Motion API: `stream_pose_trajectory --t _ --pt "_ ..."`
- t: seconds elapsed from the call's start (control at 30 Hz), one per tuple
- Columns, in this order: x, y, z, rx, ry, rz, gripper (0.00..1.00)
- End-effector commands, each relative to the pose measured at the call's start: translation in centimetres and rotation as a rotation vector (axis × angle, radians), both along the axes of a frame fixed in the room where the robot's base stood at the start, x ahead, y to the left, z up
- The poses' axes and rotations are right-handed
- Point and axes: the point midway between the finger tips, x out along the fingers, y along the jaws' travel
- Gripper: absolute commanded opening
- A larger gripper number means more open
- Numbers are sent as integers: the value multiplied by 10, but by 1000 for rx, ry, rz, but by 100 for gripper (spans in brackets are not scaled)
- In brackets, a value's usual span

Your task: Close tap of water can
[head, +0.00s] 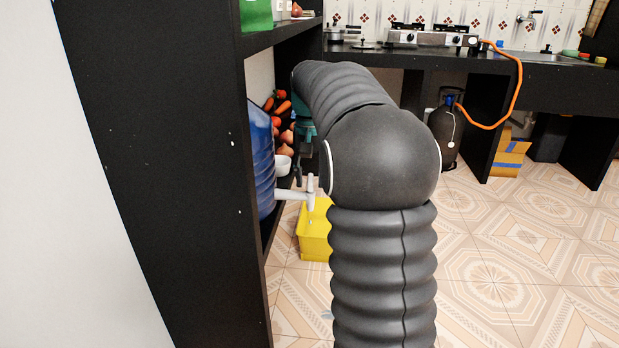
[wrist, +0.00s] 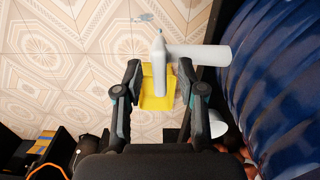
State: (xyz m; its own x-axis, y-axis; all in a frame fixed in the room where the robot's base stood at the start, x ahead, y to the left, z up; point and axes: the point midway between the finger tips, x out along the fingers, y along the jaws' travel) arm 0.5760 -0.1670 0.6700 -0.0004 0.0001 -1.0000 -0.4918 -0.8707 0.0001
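The blue water can (head: 262,160) stands on a shelf inside the dark cabinet at the left of the head view; its ribbed side fills the right of the wrist view (wrist: 285,85). Its white tap (head: 290,194) sticks out to the right, with an upright handle (head: 310,184). In the wrist view the tap's spout (wrist: 205,55) runs from the can toward the handle (wrist: 159,70). My gripper (wrist: 159,70) is open, with one finger on each side of the handle and visible gaps. In the head view my arm hides most of the gripper.
A yellow box (head: 313,240) sits below the tap. Vegetables (head: 281,108) and a white cup (head: 283,164) are beside the can. A black gas cylinder (head: 446,135) with an orange hose stands under the stove counter (head: 390,55). Tiled floor (head: 510,250) is free at the right.

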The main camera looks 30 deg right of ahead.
Motion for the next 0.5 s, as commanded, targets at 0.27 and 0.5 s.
stream_pose_trajectory --t 0.27,0.5 --pt "0 0 0 0 0 0 12" --pt "0 0 1 0 0 -2 0"
